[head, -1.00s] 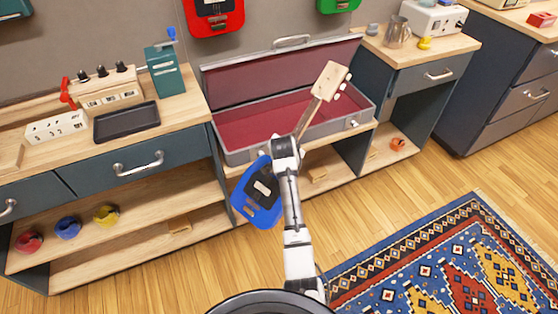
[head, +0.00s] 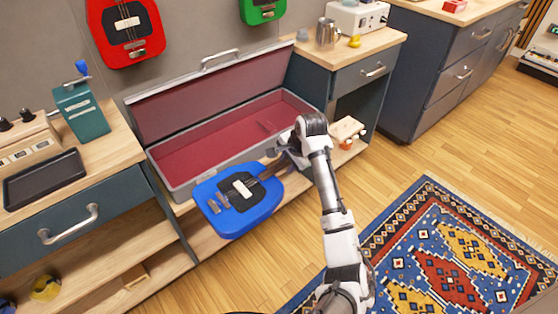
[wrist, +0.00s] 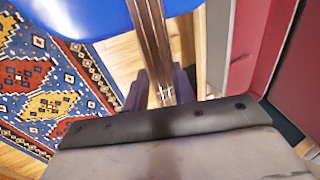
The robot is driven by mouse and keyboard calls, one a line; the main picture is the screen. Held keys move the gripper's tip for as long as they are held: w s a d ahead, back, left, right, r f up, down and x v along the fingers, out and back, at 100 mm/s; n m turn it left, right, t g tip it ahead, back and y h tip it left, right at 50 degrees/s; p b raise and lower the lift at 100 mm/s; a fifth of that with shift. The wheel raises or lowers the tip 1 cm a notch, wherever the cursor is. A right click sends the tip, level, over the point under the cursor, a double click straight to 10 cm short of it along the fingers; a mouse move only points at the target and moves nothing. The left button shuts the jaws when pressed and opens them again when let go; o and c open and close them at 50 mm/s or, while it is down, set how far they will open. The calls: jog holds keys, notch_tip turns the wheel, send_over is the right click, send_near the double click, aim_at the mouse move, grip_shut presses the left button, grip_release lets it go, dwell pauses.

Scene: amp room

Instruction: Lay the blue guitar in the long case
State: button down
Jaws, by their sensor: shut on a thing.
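The blue guitar (head: 232,212) is held in front of the long case, its body to the left and its pale headstock (head: 347,130) to the right. My gripper (head: 285,155) is shut on the guitar's neck, which also shows between the fingers in the wrist view (wrist: 152,45). Part of the neck is hidden behind my arm in the head view. The long grey case (head: 172,190) lies open on a low bench, its red-lined lid raised at the back. Its red interior (head: 225,135) looks empty apart from a small divider.
A dark drawer cabinet (head: 80,225) with a black tray (head: 45,178) and a teal box (head: 82,110) stands left of the case. Another cabinet (head: 360,75) is at its right. A patterned rug (head: 450,255) lies on the floor.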

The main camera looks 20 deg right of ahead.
jog(key=shift+w+r, duration=0.15)
jog(key=shift+w, duration=0.05)
jog(key=shift+w+a+b, duration=0.25)
jog(key=shift+w, duration=0.35)
jog(key=shift+w+a+b, duration=0.2)
jog(key=shift+w+b, duration=0.05)
jog(key=shift+w, duration=0.35)
